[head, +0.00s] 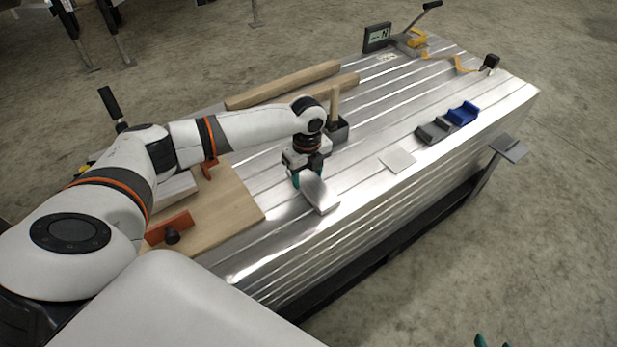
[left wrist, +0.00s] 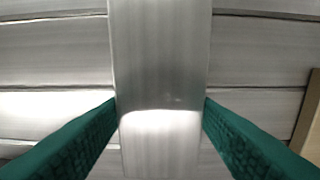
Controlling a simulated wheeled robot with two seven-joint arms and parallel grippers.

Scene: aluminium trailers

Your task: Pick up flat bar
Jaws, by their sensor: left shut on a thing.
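The flat bar (head: 319,194) is a smooth silver-grey strip near the front edge of the ribbed aluminium trailer bed (head: 300,237). My left gripper (head: 299,181) points down and is shut on it. In the left wrist view the flat bar (left wrist: 160,60) runs lengthwise between the two green fingers (left wrist: 160,110), which touch its sides. Whether the bar rests on the bed or is clear of it cannot be told. Only small teal tips of my right gripper (head: 492,342) show at the bottom edge of the head view.
Wooden beams (head: 290,85) lie behind my left arm, near a grey box (head: 338,130) with an upright wooden piece. A wooden board (head: 225,205) lies left. A pale square plate (head: 397,160), grey block (head: 437,130) and blue block (head: 463,112) lie right. A winch (head: 412,40) stands at the far end.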

